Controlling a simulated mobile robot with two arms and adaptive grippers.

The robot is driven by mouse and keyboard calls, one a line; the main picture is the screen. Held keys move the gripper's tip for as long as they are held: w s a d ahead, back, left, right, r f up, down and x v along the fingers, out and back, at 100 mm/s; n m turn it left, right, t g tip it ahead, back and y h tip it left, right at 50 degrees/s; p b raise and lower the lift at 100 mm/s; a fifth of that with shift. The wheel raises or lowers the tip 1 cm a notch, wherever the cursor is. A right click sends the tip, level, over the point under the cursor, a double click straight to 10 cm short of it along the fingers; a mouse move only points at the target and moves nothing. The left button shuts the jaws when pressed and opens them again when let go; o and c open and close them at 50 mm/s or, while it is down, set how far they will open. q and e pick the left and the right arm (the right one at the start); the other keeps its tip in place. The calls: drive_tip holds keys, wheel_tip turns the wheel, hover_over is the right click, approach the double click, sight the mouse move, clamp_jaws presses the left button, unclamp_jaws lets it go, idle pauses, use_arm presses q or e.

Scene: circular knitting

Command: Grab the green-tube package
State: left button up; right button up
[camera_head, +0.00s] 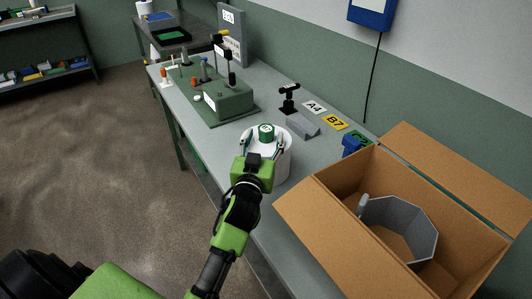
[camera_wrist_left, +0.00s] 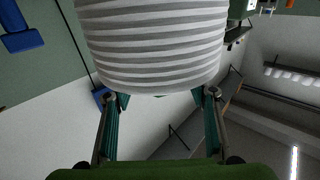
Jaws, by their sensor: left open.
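The green-tube package is a white, rounded roll (camera_head: 283,168) standing on the workbench, with a green tube end (camera_head: 266,129) showing at its top. In the left wrist view its ribbed white side (camera_wrist_left: 155,45) fills the top of the picture. My left gripper (camera_head: 264,143) is open at the package, one finger on each side of its upper part in the head view. In the left wrist view the fingertips (camera_wrist_left: 159,94) reach the package's lower edge; I cannot tell whether they touch it. My right gripper is not in view.
An open cardboard box (camera_head: 310,212) with a grey octagonal ring (camera_head: 428,235) inside stands at the right. A grey wedge (camera_head: 303,126), a small black stand (camera_head: 288,98) and label cards (camera_head: 315,107) lie behind the package. A green machine (camera_head: 228,101) stands farther back on the bench (camera_head: 268,82).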

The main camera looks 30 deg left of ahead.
use_arm(q)
drive_tip(key=shift+x, duration=1.2)
drive_tip(key=shift+w, duration=0.15)
clamp_jaws()
drive_tip(key=shift+r, duration=0.1)
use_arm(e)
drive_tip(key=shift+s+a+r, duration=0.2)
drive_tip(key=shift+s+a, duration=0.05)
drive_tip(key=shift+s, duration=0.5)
